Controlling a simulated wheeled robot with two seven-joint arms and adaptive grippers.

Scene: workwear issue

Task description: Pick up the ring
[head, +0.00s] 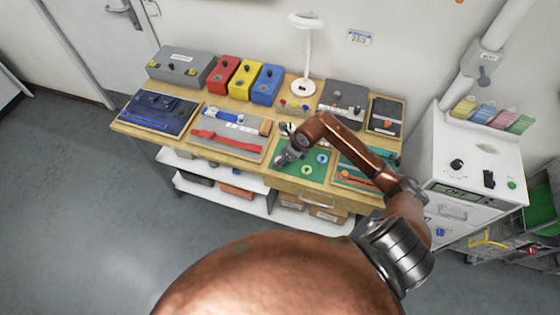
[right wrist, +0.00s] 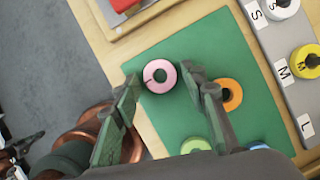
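A pink ring (right wrist: 160,77) lies on a green mat (right wrist: 180,120) in the right wrist view, close to the mat's edge. My right gripper (right wrist: 160,82) is open, with one fingertip on either side of the pink ring; I cannot tell how high the tips are above the mat. An orange ring (right wrist: 231,96) lies to the right, just beyond the right finger. A green ring (right wrist: 195,146) and a blue ring (right wrist: 259,147) are partly hidden by the gripper. In the head view my right gripper (head: 286,157) is over the green mat (head: 315,176). My left gripper is not in view.
A grey rack with size labels S, M and L holds a yellow ring (right wrist: 306,60) beside the mat. On the bench, a grey tray with a red strap (head: 228,141) lies left of the mat. Red, yellow and blue bins (head: 244,78) and a lamp (head: 304,85) stand behind.

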